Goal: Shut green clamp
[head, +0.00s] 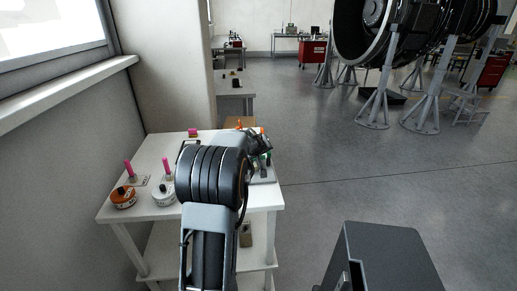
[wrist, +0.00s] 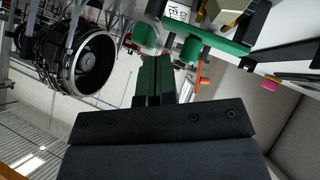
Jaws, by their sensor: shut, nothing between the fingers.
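The green clamp (wrist: 212,40) shows in the wrist view just beyond my fingertips, with a green bar and rounded green parts. An orange lever (wrist: 201,74) is to the right of my fingers; I cannot tell which clamp it belongs to. My gripper (wrist: 155,62) is shut and empty, its dark fingers side by side close to the green parts; I cannot tell whether they touch. In the head view my gripper (head: 262,143) is over the right side of the white table, and a small green part (head: 268,159) shows beside it. My arm hides much of the clamp.
A wall stands at the left. Open floor (head: 330,190) lies to the right, with engines on stands (head: 373,107) beyond.

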